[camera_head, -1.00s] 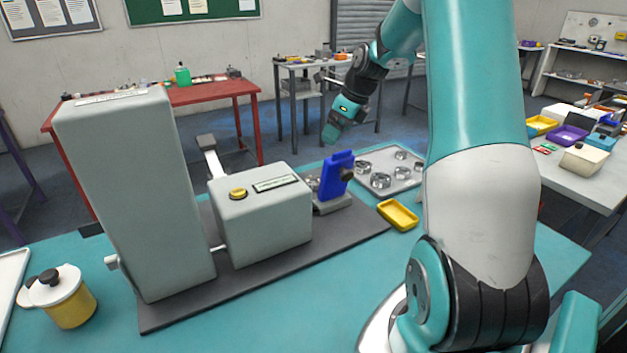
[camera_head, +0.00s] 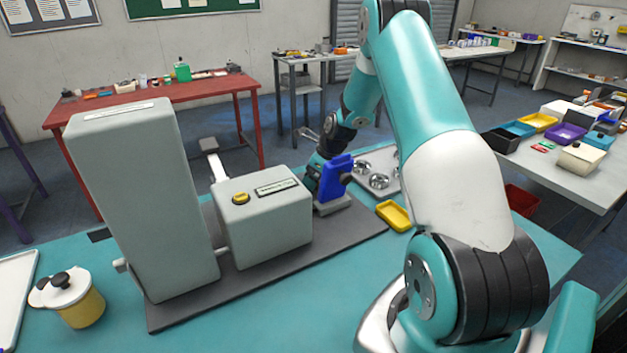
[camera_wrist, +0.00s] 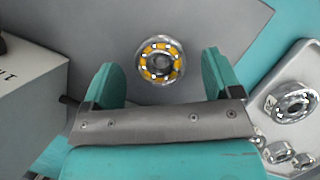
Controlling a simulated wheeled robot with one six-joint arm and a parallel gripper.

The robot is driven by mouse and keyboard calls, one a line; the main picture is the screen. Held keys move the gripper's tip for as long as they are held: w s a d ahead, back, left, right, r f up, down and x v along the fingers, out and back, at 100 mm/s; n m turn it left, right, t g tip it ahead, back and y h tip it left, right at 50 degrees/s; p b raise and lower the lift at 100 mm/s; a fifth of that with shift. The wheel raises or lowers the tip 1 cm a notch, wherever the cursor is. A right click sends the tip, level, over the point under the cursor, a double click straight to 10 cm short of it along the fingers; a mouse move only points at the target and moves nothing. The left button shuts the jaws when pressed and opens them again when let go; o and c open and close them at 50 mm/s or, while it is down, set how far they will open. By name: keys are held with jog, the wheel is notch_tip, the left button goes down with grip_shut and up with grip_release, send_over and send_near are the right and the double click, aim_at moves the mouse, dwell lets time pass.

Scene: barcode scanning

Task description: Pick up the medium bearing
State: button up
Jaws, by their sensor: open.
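A round metal bearing with an orange-yellow ball ring (camera_wrist: 159,62) lies on the flat grey surface in the wrist view. My gripper (camera_wrist: 158,72) is open, with its two teal fingers on either side of this bearing in the picture; I cannot tell the height gap. Nothing is held. In the head view this bearing is hidden, and the end of my arm is largely behind the blue holder (camera_head: 335,175). More bearings lie on the light tray: a larger one (camera_wrist: 292,103) and smaller ones (camera_wrist: 277,152). Which one is the medium is not certain from size alone.
A grey press-like machine (camera_head: 265,225) stands on the dark base plate (camera_head: 240,280), left of my arm. A yellow tray (camera_head: 393,216) lies right of the blue holder. A white-lidded yellow pot (camera_head: 82,308) stands at front left.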

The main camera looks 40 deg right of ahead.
jog(key=shift+w+f, duration=0.2)
jog(key=shift+f, duration=0.3)
jog(key=c, duration=1.2)
jog(key=shift+o, duration=0.2)
jog(key=shift+r, duration=0.15)
notch_tip(320, 180, up, 20)
jog(key=b, duration=0.2)
